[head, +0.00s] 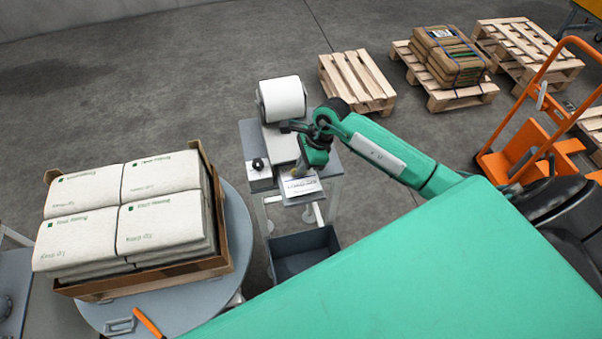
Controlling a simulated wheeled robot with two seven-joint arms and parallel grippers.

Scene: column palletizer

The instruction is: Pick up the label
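A white label (301,186) with dark print lies at the front of the label printer's small grey stand. My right gripper (299,174) is just above the label's back edge, pointing down. Its fingers are small and partly hidden by the green wrist, so I cannot tell whether they are open or touch the label. The printer, with a large white roll (283,98) on top, stands behind the gripper. My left gripper is not in view.
White sacks (128,213) sit in a cardboard tray on a round grey turntable (238,232) at left. A grey bin (303,254) is under the stand. Wooden pallets (357,82), one with brown sacks (448,56), and an orange hand truck (538,145) stand at right.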

